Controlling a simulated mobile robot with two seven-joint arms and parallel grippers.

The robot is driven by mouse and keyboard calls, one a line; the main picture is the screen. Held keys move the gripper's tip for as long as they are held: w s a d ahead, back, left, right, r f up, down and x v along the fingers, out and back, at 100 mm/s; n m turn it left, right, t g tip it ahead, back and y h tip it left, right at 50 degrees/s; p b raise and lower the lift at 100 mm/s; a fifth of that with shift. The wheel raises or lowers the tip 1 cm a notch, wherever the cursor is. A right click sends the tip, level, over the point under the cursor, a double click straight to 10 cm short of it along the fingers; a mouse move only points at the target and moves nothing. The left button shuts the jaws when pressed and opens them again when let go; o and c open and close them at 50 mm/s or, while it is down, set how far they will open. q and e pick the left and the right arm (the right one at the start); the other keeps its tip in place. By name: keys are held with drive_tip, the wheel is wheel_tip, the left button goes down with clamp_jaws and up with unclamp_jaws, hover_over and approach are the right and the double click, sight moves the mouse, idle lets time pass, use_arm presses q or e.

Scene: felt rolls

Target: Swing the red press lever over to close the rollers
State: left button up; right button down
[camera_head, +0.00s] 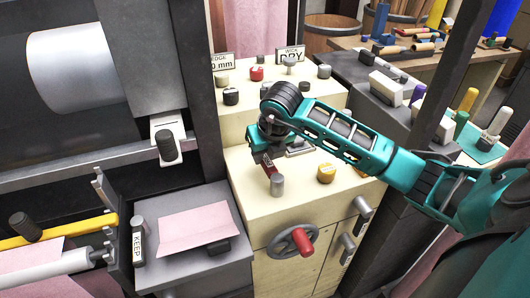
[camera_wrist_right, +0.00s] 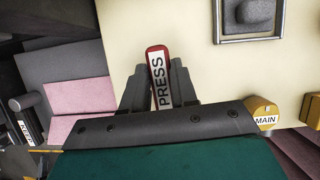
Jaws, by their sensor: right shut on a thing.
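The red press lever (camera_wrist_right: 158,80), with a white PRESS label, stands between the fingers of my right gripper (camera_wrist_right: 158,92) in the right wrist view. The fingers are shut on it from both sides. In the head view the lever (camera_head: 267,172) shows as a short dark red piece on the cream machine top, below my right gripper (camera_head: 262,155), which partly hides it. The lever's pivot is hard to make out. The large pale roller (camera_head: 75,68) shows at the upper left; whether the rollers are closed cannot be told. My left gripper is out of view.
A grey knob (camera_head: 277,185) and yellow MAIN knob (camera_head: 326,173) stand close to the lever. A handwheel with a red grip (camera_head: 301,241) is on the front panel. A grey stand (camera_head: 177,271) with pink felt is at left. More knobs and a DRY sign (camera_head: 291,56) are behind.

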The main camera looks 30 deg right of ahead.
drive_tip(key=shift+a, duration=0.1)
idle(0.4)
drive_tip(key=shift+a+f+n+y+b, duration=0.1)
drive_tip(key=shift+a+n+y+b, duration=0.25)
drive_tip(key=shift+n+b, duration=0.45)
drive_tip(key=a+n+y+b, duration=0.1)
drive_tip(key=n, duration=0.1)
drive_tip(key=shift+a+n, duration=0.35)
drive_tip(key=shift+n, duration=0.05)
drive_tip(key=a+n+b, duration=0.1)
drive_tip(key=a+n+y, duration=0.1)
drive_tip(key=n, duration=0.1)
drive_tip(key=shift+s+n+g+b, duration=0.3)
drive_tip(key=shift+s+b, duration=0.05)
drive_tip(key=n, duration=0.1)
drive_tip(key=s+a+n+y+b, duration=0.1)
drive_tip(key=n, duration=0.1)
drive_tip(key=shift+a+g, duration=0.3)
drive_tip(key=shift+s+a+n+g+y+b, duration=0.25)
drive_tip(key=shift+s+n+g+y+b, duration=0.1)
drive_tip(key=shift+n, duration=0.35)
drive_tip(key=shift+s+a, duration=0.1)
drive_tip(key=shift+s, duration=0.05)
drive_tip(key=shift+n, duration=0.3)
